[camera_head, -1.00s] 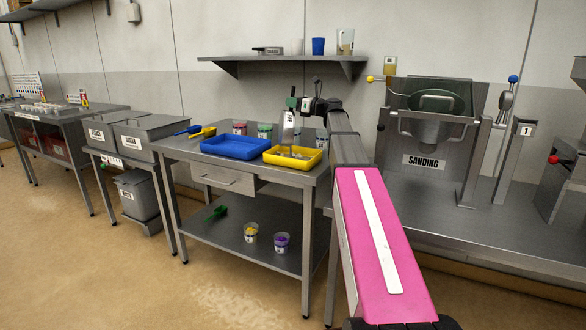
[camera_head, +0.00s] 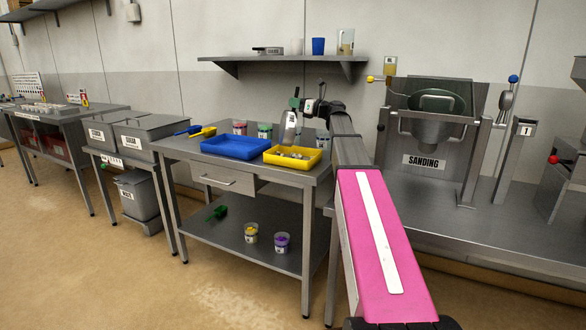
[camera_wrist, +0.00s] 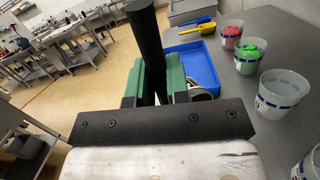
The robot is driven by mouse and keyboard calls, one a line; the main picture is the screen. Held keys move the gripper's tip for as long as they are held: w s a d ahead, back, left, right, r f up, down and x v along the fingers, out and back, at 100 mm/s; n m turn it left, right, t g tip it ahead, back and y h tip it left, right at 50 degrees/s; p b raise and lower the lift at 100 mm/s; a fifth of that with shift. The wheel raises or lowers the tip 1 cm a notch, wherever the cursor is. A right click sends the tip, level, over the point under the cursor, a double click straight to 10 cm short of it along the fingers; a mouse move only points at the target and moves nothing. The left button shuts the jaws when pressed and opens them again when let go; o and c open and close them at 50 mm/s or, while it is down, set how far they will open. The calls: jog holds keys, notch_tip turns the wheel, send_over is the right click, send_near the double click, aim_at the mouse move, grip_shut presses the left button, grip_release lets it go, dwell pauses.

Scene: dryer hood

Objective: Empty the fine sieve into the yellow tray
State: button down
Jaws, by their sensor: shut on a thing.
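My gripper (camera_head: 296,103) is above the yellow tray. In the wrist view its green fingers (camera_wrist: 156,86) are shut on a black handle (camera_wrist: 147,40), which I take to be the fine sieve's. The grey sieve (camera_head: 289,128) hangs steeply tilted below the gripper, over the left part of the yellow tray (camera_head: 288,166). Small pale brownish pieces (camera_head: 293,155) lie in the tray. The sieve's inside is not visible, so I cannot tell whether anything is in it.
A blue tray (camera_head: 232,156) stands left of the yellow one, with a blue scoop (camera_head: 188,130) and a yellow scoop (camera_head: 203,132) behind. Tubs with pink (camera_head: 239,128) and green (camera_head: 264,131) contents stand at the back. The sanding machine (camera_head: 435,125) is at right.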

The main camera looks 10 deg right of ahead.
aim_at(285, 114)
jog(key=shift+n+g+h, duration=0.6)
jog(key=shift+n+h, duration=0.2)
jog(key=shift+h, duration=0.1)
jog(key=a, duration=0.4)
jog(key=shift+a+r, duration=0.15)
jog(key=shift+a, duration=0.1)
jog(key=a+f+n+g+h+b, duration=0.1)
jog(key=a+f+h, duration=0.3)
jog(key=a, duration=0.4)
jog(key=a+f+n+g+h+b, duration=0.1)
jog(key=a+f+n+h+b, duration=0.2)
jog(key=a+f, duration=0.4)
jog(key=a+f+n+g+h+b, duration=0.1)
jog(key=a+f+h, duration=0.4)
jog(key=a, duration=0.5)
jog(key=shift+f+n+h+b, duration=0.25)
jog(key=shift+n+h+b, duration=0.45)
jog(key=shift+h+b, duration=0.55)
